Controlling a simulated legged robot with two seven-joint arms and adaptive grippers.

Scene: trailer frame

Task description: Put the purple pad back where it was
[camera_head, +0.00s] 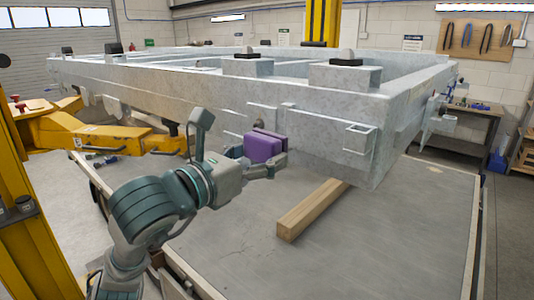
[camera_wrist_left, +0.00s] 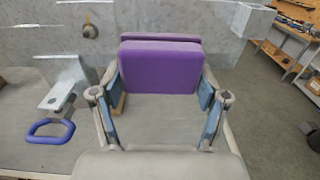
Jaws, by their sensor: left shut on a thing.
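The purple pad (camera_head: 262,147) is a thick block in front of the trailer frame's side in the head view. In the left wrist view the purple pad (camera_wrist_left: 161,66) sits upright between the fingers, with a second purple edge behind its top. My left gripper (camera_head: 268,161) is shut on the pad, with one finger on each side. The fingers of my left gripper (camera_wrist_left: 160,92) also show in the left wrist view. The grey metal trailer frame (camera_head: 220,93) is right behind the pad; I cannot tell if they touch. My right gripper is not in view.
A wooden beam (camera_head: 312,208) lies on the grey platform under the frame. A bracket (camera_head: 358,138) juts from the frame to the right of the pad. A blue-purple loop (camera_wrist_left: 50,130) is left of my gripper. A yellow lift (camera_head: 90,133) stands at left.

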